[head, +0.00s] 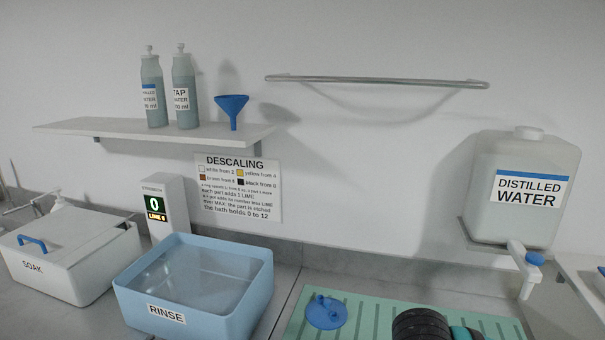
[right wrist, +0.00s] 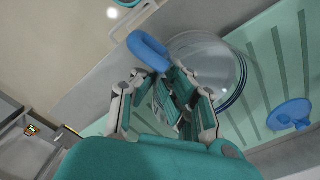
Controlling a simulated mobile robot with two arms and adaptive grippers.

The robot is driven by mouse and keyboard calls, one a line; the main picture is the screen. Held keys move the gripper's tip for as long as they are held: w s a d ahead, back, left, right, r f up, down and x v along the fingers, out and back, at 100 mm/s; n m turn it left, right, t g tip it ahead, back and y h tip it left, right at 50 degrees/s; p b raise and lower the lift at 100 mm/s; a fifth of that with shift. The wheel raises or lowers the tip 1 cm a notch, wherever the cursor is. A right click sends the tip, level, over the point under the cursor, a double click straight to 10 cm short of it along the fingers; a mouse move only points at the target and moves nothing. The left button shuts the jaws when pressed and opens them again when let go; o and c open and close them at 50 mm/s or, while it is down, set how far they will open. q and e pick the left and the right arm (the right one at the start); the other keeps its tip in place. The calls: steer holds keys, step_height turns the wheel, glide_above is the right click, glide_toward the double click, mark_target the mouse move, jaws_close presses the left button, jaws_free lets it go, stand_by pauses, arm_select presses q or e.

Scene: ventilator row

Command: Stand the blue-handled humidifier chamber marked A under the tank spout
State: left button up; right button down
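A clear round chamber (right wrist: 212,65) with a blue handle (right wrist: 150,50) stands on the green ribbed mat in the right wrist view. No mark A shows on it. My right gripper (right wrist: 172,82) is at the handle, its fingers overlapping the handle's near end. Whether the fingers are closed on it is unclear. In the head view only my black and teal right wrist shows at the bottom edge, and the chamber is hidden or out of frame. The distilled water tank (head: 522,225) sits on a wall bracket at right, its white spout (head: 524,268) with a blue tap pointing down. My left gripper is out of view.
A blue lid-like part (head: 326,312) lies on the green mat (head: 375,312). A rinse basin (head: 195,300) and a lidded soak box (head: 75,260) stand to the left. A wall shelf (head: 110,128) holds two bottles and a funnel (head: 231,104).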

steer(key=d+n, duration=0.1)
steer(key=n, duration=0.3)
steer(key=shift+w+d+r, duration=0.15)
steer(key=shift+d, duration=0.25)
steer(key=d+n, duration=0.1)
steer(key=n, duration=0.2)
steer(key=d+n, duration=0.1)
steer(key=n, duration=0.2)
steer(key=d+n, duration=0.1)
steer(key=n, duration=0.3)
steer(key=shift+w+d+r, duration=0.1)
steer(key=shift+d+r, duration=0.05)
steer(key=shift+r, duration=0.25)
